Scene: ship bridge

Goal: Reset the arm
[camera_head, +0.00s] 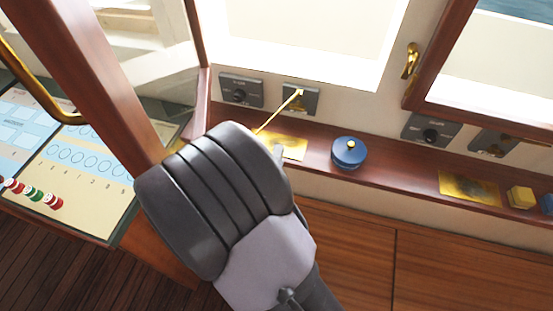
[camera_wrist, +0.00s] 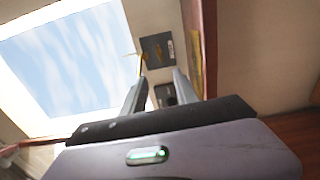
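My arm reaches up from the bottom of the head view toward the wooden ledge (camera_head: 388,184) under the window. My gripper (camera_wrist: 160,74) shows in the wrist view with its two fingers apart and nothing seen between them. They point toward grey wall panels (camera_wrist: 158,52). In the head view my wrist hides most of the gripper; only a finger tip shows near a brass plate (camera_head: 293,148) on the ledge. A thin yellow rod (camera_head: 279,111) slants down from a grey wall panel (camera_head: 312,99) and passes behind my wrist. Whether it touches my gripper I cannot tell.
A round blue container with a gold knob (camera_head: 349,152) stands on the ledge right of my gripper. Farther right are another brass plate (camera_head: 468,187) and a yellow block (camera_head: 521,197). A board with red, green and white pieces (camera_head: 72,160) lies left, beyond a wooden post (camera_head: 118,75).

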